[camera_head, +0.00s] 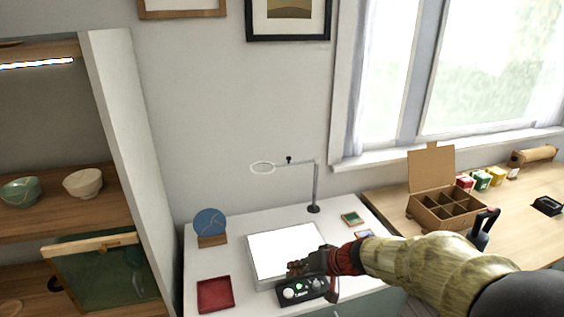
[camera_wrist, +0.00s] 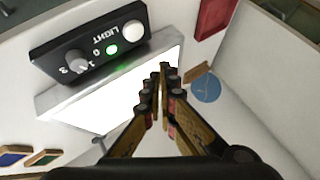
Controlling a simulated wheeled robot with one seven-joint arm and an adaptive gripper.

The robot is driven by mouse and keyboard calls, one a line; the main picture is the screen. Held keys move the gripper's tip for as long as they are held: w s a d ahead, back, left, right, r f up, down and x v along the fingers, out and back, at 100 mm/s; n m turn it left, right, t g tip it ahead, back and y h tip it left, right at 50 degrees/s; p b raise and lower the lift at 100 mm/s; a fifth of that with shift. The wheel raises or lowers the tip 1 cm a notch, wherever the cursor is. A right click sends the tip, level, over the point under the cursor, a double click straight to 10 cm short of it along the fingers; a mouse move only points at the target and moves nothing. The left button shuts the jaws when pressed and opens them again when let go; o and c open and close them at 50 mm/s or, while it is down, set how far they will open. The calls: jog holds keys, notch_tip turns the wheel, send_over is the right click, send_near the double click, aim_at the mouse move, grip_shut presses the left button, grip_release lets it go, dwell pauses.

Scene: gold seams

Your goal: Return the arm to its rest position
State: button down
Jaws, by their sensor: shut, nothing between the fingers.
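My arm (camera_head: 425,262) reaches in from the lower right in the head view. My gripper (camera_head: 296,268) is above the front part of a lit white light panel (camera_head: 280,246), close to its black control box (camera_head: 303,290). In the wrist view my gripper (camera_wrist: 163,72) is shut, with its fingertips together and nothing between them. The control box (camera_wrist: 88,50) shows there with a lit green light, a white button and a dial. I cannot tell whether the fingers touch anything.
A red tray (camera_head: 215,295), a blue disc on a wooden stand (camera_head: 211,222) and a magnifier lamp (camera_head: 315,185) stand around the panel. A compartment box (camera_head: 446,207) is on the wooden table at right. A shelf unit (camera_head: 118,120) rises at left.

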jog(key=shift+s+f+m, duration=0.1)
jog(key=shift+s+m, duration=0.1)
jog(key=shift+m, duration=0.2)
jog(key=s+d+r+m+g+h, duration=0.1)
jog(key=s+d+g, duration=0.1)
jog(key=s, duration=0.6)
jog(key=s+d+r+g+h, duration=0.1)
jog(key=s+d+g+h, duration=0.15)
jog(key=s, duration=0.55)
jog(key=s+d+r+t+h+p, duration=0.3)
jog(key=s+d+r, duration=0.7)
jog(key=r, duration=0.5)
jog(key=shift+s+d+n+t+h, duration=0.2)
jog(key=shift+s+n+t+h, duration=0.2)
jog(key=shift+s+t, duration=0.5)
jog(key=c, duration=2.6)
grip_release()
jog(key=shift+s, duration=0.1)
